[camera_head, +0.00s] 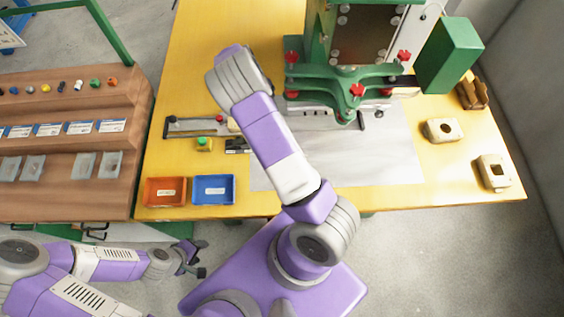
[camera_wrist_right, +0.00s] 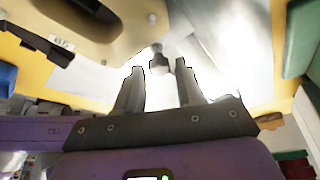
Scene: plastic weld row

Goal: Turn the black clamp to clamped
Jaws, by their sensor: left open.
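A small black piece (camera_head: 237,146), possibly the black clamp, sits on the yellow table beside my right forearm. A black lever with a white label, probably the same piece, shows at the upper left of the right wrist view (camera_wrist_right: 36,40). My right gripper (camera_wrist_right: 160,67) has its two fingers apart. A dark knob-like tip (camera_wrist_right: 158,61) shows between or beyond the fingertips; I cannot tell whether they touch it. In the head view the right gripper is hidden behind my arm. My left gripper (camera_head: 199,259) is open and empty, off the table's front edge.
An orange bin (camera_head: 164,199) and a blue bin (camera_head: 214,198) stand at the table's front left. A green press (camera_head: 320,75) with red knobs stands at the back. Beige blocks (camera_head: 441,122) lie at the right. A wooden rack (camera_head: 60,180) is at the left.

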